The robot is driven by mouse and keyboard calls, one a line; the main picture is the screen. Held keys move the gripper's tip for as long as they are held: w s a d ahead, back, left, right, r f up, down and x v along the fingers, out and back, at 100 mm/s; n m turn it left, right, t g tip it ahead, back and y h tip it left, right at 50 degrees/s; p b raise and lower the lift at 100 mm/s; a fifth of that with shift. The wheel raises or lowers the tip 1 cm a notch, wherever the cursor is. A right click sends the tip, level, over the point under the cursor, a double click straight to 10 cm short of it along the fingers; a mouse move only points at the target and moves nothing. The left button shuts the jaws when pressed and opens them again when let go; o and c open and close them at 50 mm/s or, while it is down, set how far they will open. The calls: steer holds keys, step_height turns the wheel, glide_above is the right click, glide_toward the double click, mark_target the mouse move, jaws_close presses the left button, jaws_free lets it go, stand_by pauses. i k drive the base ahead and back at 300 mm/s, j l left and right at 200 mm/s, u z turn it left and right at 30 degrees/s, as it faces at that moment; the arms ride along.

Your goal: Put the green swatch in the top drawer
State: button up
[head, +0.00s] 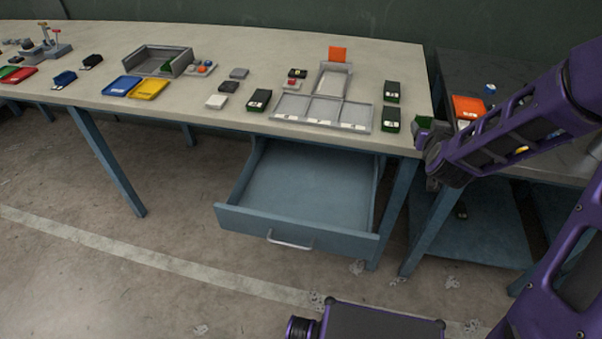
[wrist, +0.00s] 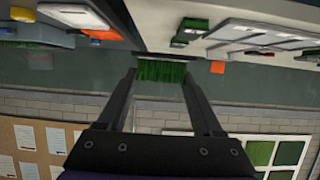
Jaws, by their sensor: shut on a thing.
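My gripper (head: 431,138) is at the right end of the long table, near the table's front right corner. It is shut on a green swatch (head: 423,122). In the wrist view the swatch (wrist: 161,71) shows as green turf between the two fingers (wrist: 161,82). The top drawer (head: 300,190) under the right part of the table is pulled out, and its visible floor is bare. The gripper is above the drawer and to its right. The drawer does not show clearly in the wrist view.
The table (head: 240,50) carries a grey sectioned tray (head: 325,108), dark green-topped blocks (head: 391,119), a grey open box (head: 160,60), and blue (head: 122,86) and yellow (head: 149,89) trays. A darker side table (head: 450,65) with an orange item (head: 467,106) stands right. Floor before the drawer is clear.

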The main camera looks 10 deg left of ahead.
mark_target(311, 179)
steer(key=k+j, duration=0.1)
steer(key=j, duration=0.6)
steer(key=i+j, duration=0.1)
steer(key=j, duration=0.2)
steer(key=i+j, duration=0.1)
steer(key=j, duration=0.2)
steer(key=i+j, duration=0.1)
steer(key=j, duration=0.15)
